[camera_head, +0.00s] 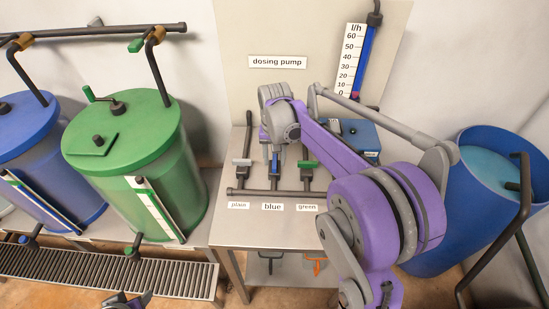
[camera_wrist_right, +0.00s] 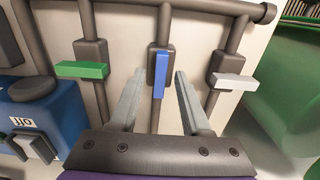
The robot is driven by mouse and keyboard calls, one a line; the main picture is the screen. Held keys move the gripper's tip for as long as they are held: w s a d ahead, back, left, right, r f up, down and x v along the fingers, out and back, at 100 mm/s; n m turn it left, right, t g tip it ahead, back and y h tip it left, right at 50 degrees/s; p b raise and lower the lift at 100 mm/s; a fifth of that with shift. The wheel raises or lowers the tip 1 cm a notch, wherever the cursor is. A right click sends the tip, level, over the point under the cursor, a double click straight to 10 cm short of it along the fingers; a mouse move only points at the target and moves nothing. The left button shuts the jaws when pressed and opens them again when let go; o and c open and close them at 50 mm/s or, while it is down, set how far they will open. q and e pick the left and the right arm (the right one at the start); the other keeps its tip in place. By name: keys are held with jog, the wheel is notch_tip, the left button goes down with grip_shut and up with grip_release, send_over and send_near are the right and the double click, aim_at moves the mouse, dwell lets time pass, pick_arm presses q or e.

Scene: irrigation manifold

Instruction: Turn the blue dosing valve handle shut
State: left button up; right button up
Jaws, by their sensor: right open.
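The blue dosing valve handle (camera_wrist_right: 161,73) stands in line with its dark vertical pipe, on the middle valve of three. It also shows in the head view (camera_head: 275,163), above the "blue" label (camera_head: 272,207). My right gripper (camera_wrist_right: 159,74) is open. In the right wrist view its two grey fingertips lie either side of the blue handle, with a gap on both sides; I cannot tell whether they reach its depth. In the head view the right gripper (camera_head: 275,150) hangs over the blue valve. My left gripper (camera_head: 125,301) seems to show only partly at the bottom edge; its jaws are unclear.
A green handle (camera_wrist_right: 82,70) and a white handle (camera_wrist_right: 233,82) lie crosswise on the neighbouring pipes, close to each finger. A blue dosing pump box (camera_head: 360,136) stands right of the valves. Green (camera_head: 150,190) and blue tanks stand left; a blue barrel (camera_head: 440,240) stands right.

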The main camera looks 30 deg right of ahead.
jog(key=shift+c, duration=0.3)
grip_shut()
pick_arm(q)
jog(key=shift+f, duration=0.1)
pick_arm(e)
jog(key=shift+n, duration=0.4)
jog(key=n+b, duration=0.1)
jog(key=n, duration=0.7)
jog(key=n+b, duration=0.1)
jog(key=n, duration=0.4)
pick_arm(q)
jog(key=f, duration=0.1)
jog(key=s+f, duration=0.1)
jog(key=shift+s+f, duration=0.1)
jog(key=shift+f, duration=0.3)
pick_arm(e)
jog(key=n, duration=0.4)
